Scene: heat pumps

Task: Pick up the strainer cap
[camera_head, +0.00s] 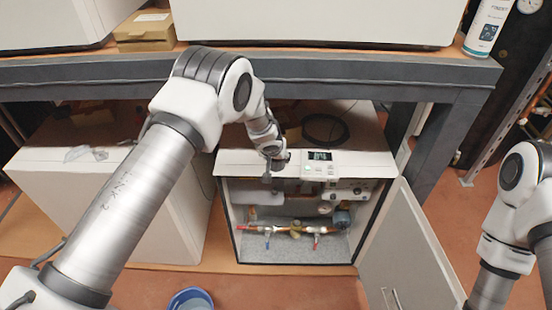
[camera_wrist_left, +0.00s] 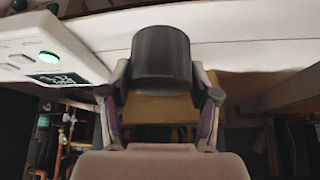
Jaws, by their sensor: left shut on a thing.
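The strainer cap (camera_wrist_left: 162,60) is a dark grey, smooth cylinder between the fingers of my left gripper in the left wrist view. My left gripper (camera_wrist_left: 161,100) is shut on it, with one finger on each side. In the head view my left gripper (camera_head: 270,170) is small and partly hidden by its own arm, at the front top edge of the open heat pump unit (camera_head: 240,160). The cap is hard to make out there. My right arm shows at the right edge, but its gripper is outside the view.
The unit's open compartment holds pipes with red and blue valve handles (camera_head: 292,231). A control panel (camera_head: 320,163) is close to my left gripper. The open door (camera_head: 408,255) stands to the right. A blue bucket (camera_head: 191,299) is on the floor. A workbench edge (camera_head: 400,66) runs above.

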